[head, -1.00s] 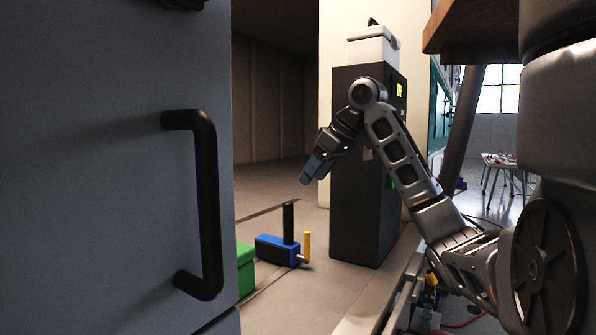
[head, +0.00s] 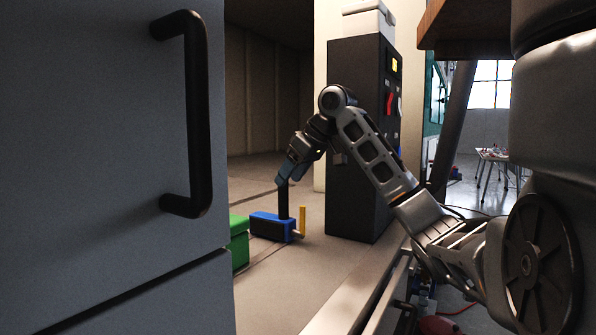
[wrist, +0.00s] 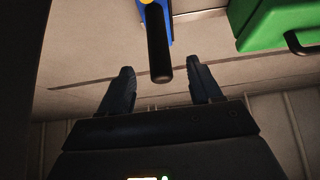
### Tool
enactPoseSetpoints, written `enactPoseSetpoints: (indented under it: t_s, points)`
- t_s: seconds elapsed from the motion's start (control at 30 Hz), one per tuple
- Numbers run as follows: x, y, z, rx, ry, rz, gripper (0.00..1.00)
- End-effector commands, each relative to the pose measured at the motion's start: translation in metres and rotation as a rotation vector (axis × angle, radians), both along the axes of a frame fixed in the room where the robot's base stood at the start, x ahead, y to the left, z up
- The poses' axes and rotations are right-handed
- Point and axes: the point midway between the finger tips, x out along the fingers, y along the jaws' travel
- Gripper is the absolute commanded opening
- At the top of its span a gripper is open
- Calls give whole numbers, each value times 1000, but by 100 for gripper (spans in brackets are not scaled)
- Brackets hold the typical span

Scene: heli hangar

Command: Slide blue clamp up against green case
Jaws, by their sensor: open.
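The blue clamp (head: 268,226) lies on the pale surface, with a black upright handle and a yellow upright piece at its right end. The green case (head: 238,243) is just left of it, partly hidden by the grey cabinet. In the wrist view the clamp (wrist: 145,18) and the case (wrist: 275,25) stand apart, with bare surface between them. My gripper (head: 282,181) is at the top of the black handle. In the wrist view my gripper (wrist: 160,85) is open, its fingers on either side of the handle's end, with gaps showing on both sides.
A grey cabinet door with a black handle (head: 198,115) fills the left foreground. A dark tall cabinet (head: 350,150) with a white box (head: 367,20) on top stands behind my arm. A wooden board (head: 470,28) overhangs at upper right. The surface in front of the clamp is clear.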

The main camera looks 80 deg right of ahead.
Motion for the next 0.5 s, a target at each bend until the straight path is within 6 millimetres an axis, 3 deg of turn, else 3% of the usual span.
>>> enactPoseSetpoints:
  t_s: [0.5]
  points:
    - [24, -7, -35, 1, 0, 1, 64]
